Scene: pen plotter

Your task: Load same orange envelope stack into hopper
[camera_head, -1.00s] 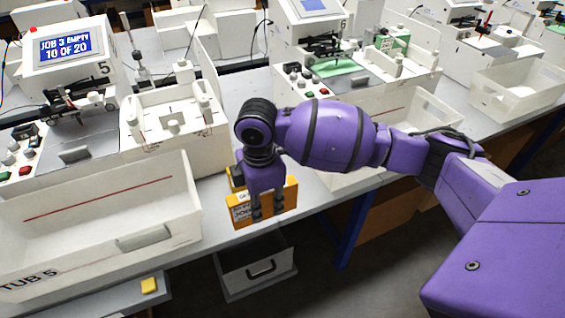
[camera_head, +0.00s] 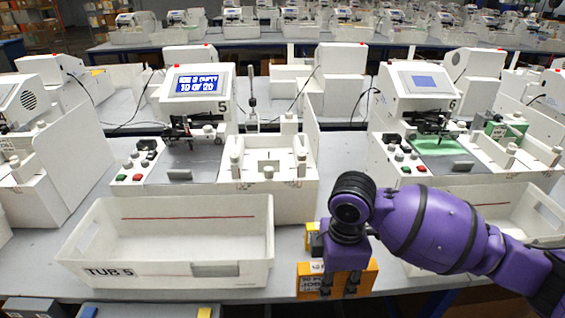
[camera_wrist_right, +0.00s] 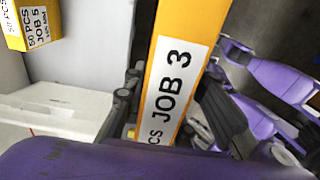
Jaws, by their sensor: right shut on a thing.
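My right gripper (camera_head: 338,286) is shut on an orange envelope stack (camera_head: 309,281) with a white label, at the front edge of the bench, right of the tub. In the right wrist view the held stack (camera_wrist_right: 190,35) reads "JOB 3" and stands between the fingers (camera_wrist_right: 172,112). Whether it touches the bench is unclear. A second orange stack (camera_head: 312,240) is partly hidden behind my gripper; the wrist view shows a stack marked "JOB 5" (camera_wrist_right: 40,28). The white hopper (camera_head: 289,183) with upright posts at station 5 looks empty. My left gripper is out of view.
The station 5 screen (camera_head: 196,84) reads "JOB 3 EMPTY 10 OF 20". The white bin marked TUB 5 (camera_head: 240,215) stands empty in front of the station. Station 6 (camera_head: 425,85) is at right, with a green sheet (camera_head: 440,146). A tall white panel (camera_head: 313,110) stands beside the hopper.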

